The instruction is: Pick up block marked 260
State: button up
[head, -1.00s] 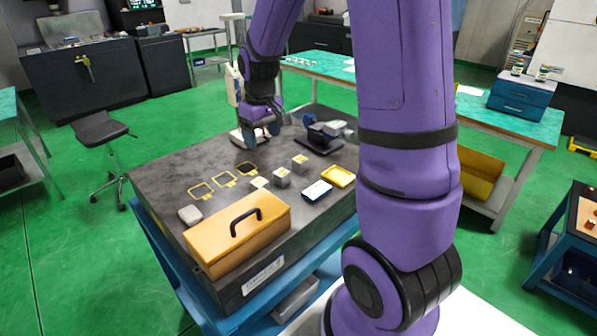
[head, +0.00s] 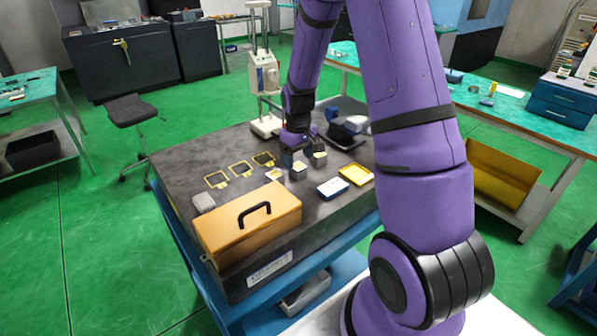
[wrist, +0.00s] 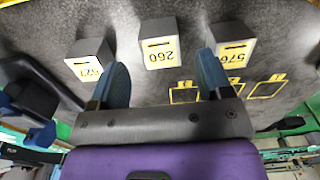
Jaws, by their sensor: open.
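The block marked 260 (wrist: 160,54) is a grey cube with a pale label on its face, in the wrist view. It lies just ahead of my gripper (wrist: 163,70), in line with the gap between its two blue fingers. The fingers are spread and hold nothing. A block marked 576 (wrist: 233,50) stands to its right, by the right fingertip. Another block, its label seemingly 627 (wrist: 88,62), stands to its left, near the left fingertip. In the head view my gripper (head: 297,153) is low over the row of blocks and the block marked 260 (head: 299,171) is partly hidden.
Yellow outlines (head: 240,168) mark the dark tabletop left of the blocks. A dark vise-like device (head: 345,133) is behind right.

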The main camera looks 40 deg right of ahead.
aim_at(298, 166)
jog(key=shift+f, duration=2.3)
jog(key=c, duration=1.1)
jog(key=shift+r, duration=0.15)
